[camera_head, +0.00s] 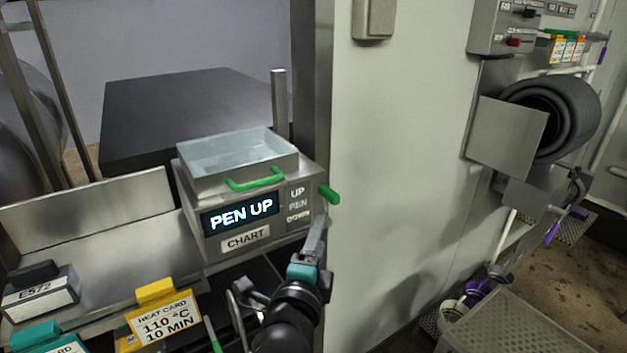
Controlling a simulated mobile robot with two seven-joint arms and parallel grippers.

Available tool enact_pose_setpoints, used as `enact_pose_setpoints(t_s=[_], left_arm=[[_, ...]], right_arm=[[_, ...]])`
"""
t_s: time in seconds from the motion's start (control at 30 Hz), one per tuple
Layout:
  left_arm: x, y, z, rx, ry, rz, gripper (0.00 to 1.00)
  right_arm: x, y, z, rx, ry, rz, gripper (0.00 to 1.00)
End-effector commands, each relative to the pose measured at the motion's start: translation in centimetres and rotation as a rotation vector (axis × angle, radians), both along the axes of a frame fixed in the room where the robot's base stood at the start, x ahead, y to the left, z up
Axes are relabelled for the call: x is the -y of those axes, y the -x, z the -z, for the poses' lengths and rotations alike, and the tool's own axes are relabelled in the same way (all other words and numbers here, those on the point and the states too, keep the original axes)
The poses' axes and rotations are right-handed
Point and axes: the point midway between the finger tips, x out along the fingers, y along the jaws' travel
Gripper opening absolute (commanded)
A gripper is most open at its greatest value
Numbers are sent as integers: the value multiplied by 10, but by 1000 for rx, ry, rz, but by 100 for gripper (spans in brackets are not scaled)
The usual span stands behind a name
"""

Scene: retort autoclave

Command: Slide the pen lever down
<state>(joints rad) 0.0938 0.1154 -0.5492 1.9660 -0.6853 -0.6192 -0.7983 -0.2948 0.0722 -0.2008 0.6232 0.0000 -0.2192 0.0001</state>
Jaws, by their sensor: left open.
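The chart recorder (240,240) is a grey box with a clear lid and a lit display (240,213) reading PEN UP. The pen lever (329,193) is a short green knob sticking out of the recorder's right side, level with the UP mark of the UP / PEN / DOWN label (298,205). My left gripper (318,231) is just below and in front of the lever, apart from it in the picture. It is open and seen nearly edge-on, so the gap between its fingers is hard to make out. My right gripper is out of view.
A green handle (255,179) is on the recorder's lid. A yellow-tabbed heat card (163,318) and an E572 block (40,291) are at lower left. A pale wall panel (400,170) stands right of the lever, with clear space in front of it.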

Motion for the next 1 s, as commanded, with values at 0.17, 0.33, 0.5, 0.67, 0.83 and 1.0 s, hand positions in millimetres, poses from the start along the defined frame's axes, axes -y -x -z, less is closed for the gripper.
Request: enact_pose_setpoints(t_s=[0.17, 0.33, 0.5, 0.67, 0.83, 1.0], left_arm=[[2, -3, -18, 33, -15, 0, 57], [4, -21, -17, 33, -14, -1, 57], [8, -46, -17, 32, -13, -2, 57], [12, -69, -17, 31, -11, -1, 57], [15, -91, -17, 31, -11, -2, 57], [19, -113, -16, 31, -10, 0, 57]], right_arm=[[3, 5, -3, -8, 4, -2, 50], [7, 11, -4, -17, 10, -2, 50], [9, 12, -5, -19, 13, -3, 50], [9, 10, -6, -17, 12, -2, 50], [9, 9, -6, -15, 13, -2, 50], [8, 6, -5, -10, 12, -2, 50]])
